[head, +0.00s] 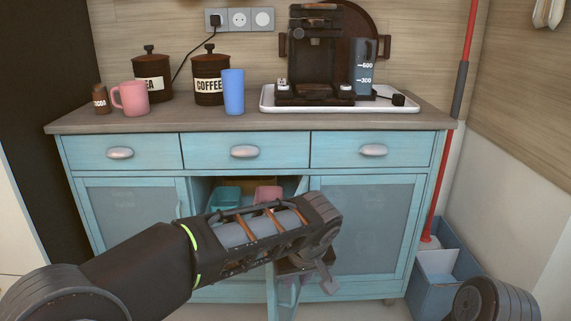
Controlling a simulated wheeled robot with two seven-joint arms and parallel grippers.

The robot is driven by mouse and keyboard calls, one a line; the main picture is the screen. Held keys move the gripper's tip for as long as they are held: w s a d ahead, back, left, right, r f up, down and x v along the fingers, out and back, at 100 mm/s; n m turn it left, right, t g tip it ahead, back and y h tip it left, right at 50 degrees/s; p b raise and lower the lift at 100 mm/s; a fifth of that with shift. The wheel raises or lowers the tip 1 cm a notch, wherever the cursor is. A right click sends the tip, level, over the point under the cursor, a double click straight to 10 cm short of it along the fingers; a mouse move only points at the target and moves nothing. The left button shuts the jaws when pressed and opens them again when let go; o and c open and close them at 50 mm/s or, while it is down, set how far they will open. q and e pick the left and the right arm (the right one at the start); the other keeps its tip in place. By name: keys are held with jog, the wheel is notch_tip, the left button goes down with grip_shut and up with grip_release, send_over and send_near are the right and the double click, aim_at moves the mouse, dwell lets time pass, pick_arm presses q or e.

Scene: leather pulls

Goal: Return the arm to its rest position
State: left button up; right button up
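My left arm reaches in from the lower left, across the front of the blue cabinet (120,219). My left gripper (318,278) is at the arm's far end, pointing downward in front of the cabinet's middle and right part. Its fingers are small, dark and partly hidden, so I cannot tell whether they are open or shut. A cabinet door (285,294), seen nearly edge-on, stands open just below and left of the gripper. I cannot tell whether they touch. A dark rounded part of my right arm shows at the bottom right, but its gripper is out of view.
The open middle compartment holds a teal container (225,197) and a pink one (267,193). The countertop (190,119) carries a pink mug (134,98), a blue cup (233,92), canisters and a coffee machine (318,60). A blue bin (440,285) stands on the floor at right.

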pick_arm(q)
jog(key=s+d+f+m+h, duration=0.1)
jog(key=d+f+m+h, duration=0.4)
jog(key=d, duration=0.4)
jog(key=s+a+f+m+h, duration=0.15)
jog(key=s+f, duration=0.25)
jog(key=f, duration=0.9)
jog(key=s+a+f+n+g+y, duration=0.25)
jog(key=s+a+f+n, duration=0.35)
jog(key=s+a+f, duration=1.4)
notch_tip(320, 180, up, 31)
jog(key=s+d+g+h+p, duration=0.1)
jog(key=d+p, duration=0.1)
jog(key=p, duration=3)
jog(key=shift+s+d+r+p, duration=0.15)
jog(key=shift+s+d+p, duration=0.1)
jog(key=shift+s+p, duration=0.05)
pick_arm(e)
notch_tip(320, 180, up, 33)
jog(key=s+a, duration=0.1)
jog(key=s, duration=0.1)
jog(key=shift+s+a+g, duration=0.25)
jog(key=shift+a+g, duration=0.05)
jog(key=shift+a, duration=0.1)
pick_arm(q)
jog(key=shift+m, duration=0.25)
pick_arm(e)
jog(key=shift+f, duration=0.1)
